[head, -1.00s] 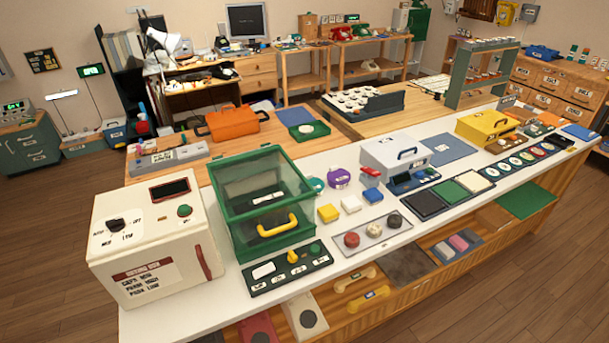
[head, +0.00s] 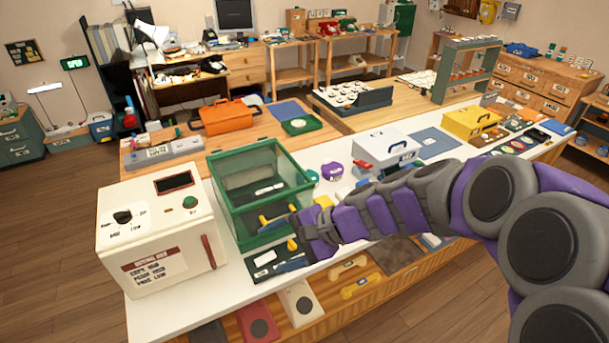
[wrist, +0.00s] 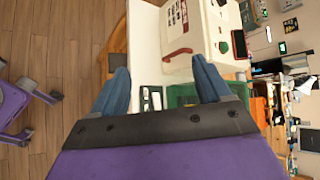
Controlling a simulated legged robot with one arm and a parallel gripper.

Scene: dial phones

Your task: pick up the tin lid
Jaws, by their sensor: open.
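I cannot make out a thing that is surely the tin lid. A small round purple tin (head: 332,170) stands on the white bench top behind my arm, with a teal round piece (head: 312,177) to its left. My gripper (head: 283,243) is at the front of the green glass-sided case (head: 236,232), near its yellow handle. In the wrist view my gripper (wrist: 160,70) has two blue fingers spread wide, with nothing between them. My arm hides much of the middle of the bench.
A cream box (head: 158,240) with a red handle stands left of the green case. A white box (head: 386,150) and a yellow box (head: 470,122) stand farther right. An orange toolbox (head: 225,117) is on the wooden table behind. The floor at left is clear.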

